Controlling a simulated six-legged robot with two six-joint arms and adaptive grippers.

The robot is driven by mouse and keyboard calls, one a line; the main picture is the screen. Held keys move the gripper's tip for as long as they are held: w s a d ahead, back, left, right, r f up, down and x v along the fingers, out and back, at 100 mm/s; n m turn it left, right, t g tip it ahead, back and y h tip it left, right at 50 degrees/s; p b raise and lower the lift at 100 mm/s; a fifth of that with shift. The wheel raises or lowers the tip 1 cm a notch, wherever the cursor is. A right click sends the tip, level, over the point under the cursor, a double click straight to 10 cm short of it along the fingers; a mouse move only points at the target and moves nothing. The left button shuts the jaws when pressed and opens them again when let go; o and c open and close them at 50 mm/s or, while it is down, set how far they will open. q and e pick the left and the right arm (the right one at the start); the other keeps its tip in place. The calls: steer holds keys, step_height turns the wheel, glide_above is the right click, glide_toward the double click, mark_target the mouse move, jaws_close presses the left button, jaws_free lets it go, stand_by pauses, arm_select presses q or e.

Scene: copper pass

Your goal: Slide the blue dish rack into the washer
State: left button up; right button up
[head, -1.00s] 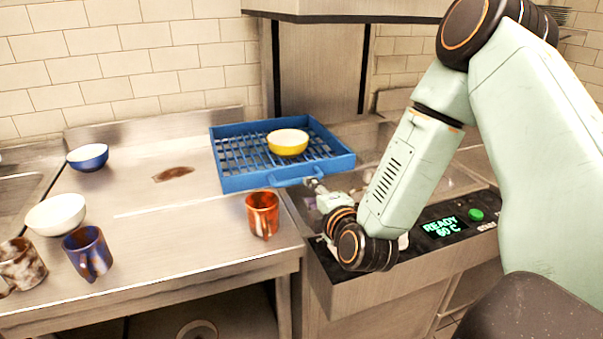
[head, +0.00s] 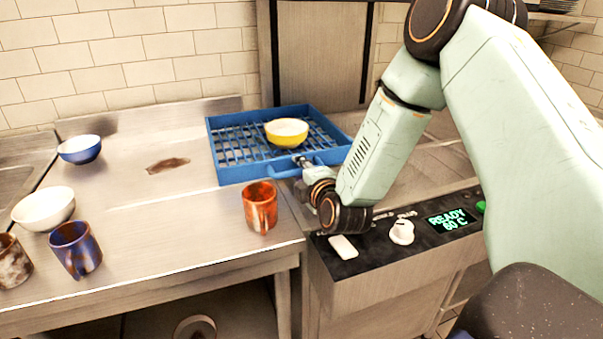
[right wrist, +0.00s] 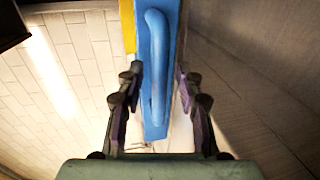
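The blue dish rack (head: 228,171) lies flat, partly on the steel counter and partly at the washer's left side. A yellow bowl (head: 287,133) sits upright in it. The rack's front handle (head: 286,172) faces me. My right gripper (head: 302,160) is at this handle, its fingers small and partly hidden. In the right wrist view the handle (right wrist: 157,70) runs between the two spread fingers, with gaps on both sides. The washer (head: 330,45) has its hood raised above a bed partly hidden by my right arm. My left gripper is out of view.
An orange mug (head: 260,207) stands on the counter (head: 170,240) close in front of the rack. A blue bowl (head: 80,149), white bowl (head: 45,209), blue mug (head: 75,249) and brown-white mug (head: 12,262) stand at left. The washer's control panel (head: 380,240) reads "READY 60 C".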

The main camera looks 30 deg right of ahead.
steer(key=shift+s+a+r, duration=0.15)
steer(key=shift+r, duration=0.05)
steer(key=shift+w+d+f, duration=0.35)
steer(key=c, duration=0.4)
steer(key=shift+s+a+r, duration=0.1)
steer(key=shift+s+a, duration=0.05)
steer(key=shift+a, duration=0.05)
jaws_close()
